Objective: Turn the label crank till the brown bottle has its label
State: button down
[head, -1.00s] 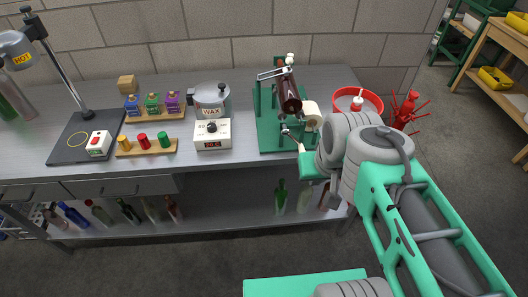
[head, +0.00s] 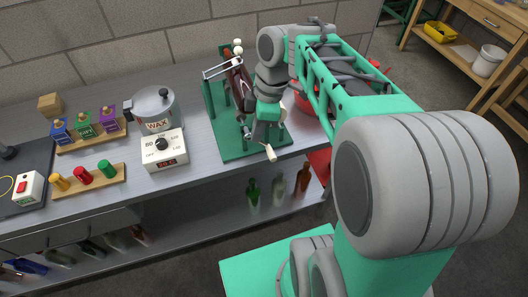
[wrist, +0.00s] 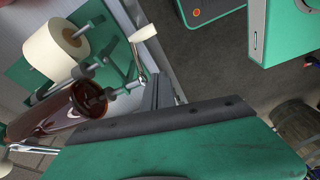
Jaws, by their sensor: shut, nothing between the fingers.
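The brown bottle (head: 237,82) lies tilted in the green labeller (head: 232,154). In the wrist view the bottle (wrist: 52,117) shows its open end, and the glass I can see is bare. The label crank has a pale knob (head: 270,152), at the front of the labeller. In the wrist view the knob (wrist: 142,34) is at the top, with its metal arm running down. My gripper (head: 258,136) is shut and empty, close beside the crank. In the wrist view its fingers (wrist: 166,92) are just right of the crank arm; contact is unclear.
The white label roll (wrist: 55,48) sits beside the bottle. A wax pot (head: 155,108) and its control box (head: 164,150) stand left of the labeller. A red bowl (head: 302,100) is behind my arm at right. Bottles stand on the shelf below.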

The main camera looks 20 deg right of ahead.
notch_tip(320, 180, down, 11)
jog(key=a+n+p, duration=0.1)
jog(key=a+n, duration=0.1)
jog(key=n, duration=0.1)
jog(key=d, duration=0.3)
jog(key=d+p, duration=0.1)
jog(key=shift+w+d+r, duration=0.2)
jog(key=shift+w+r, duration=0.15)
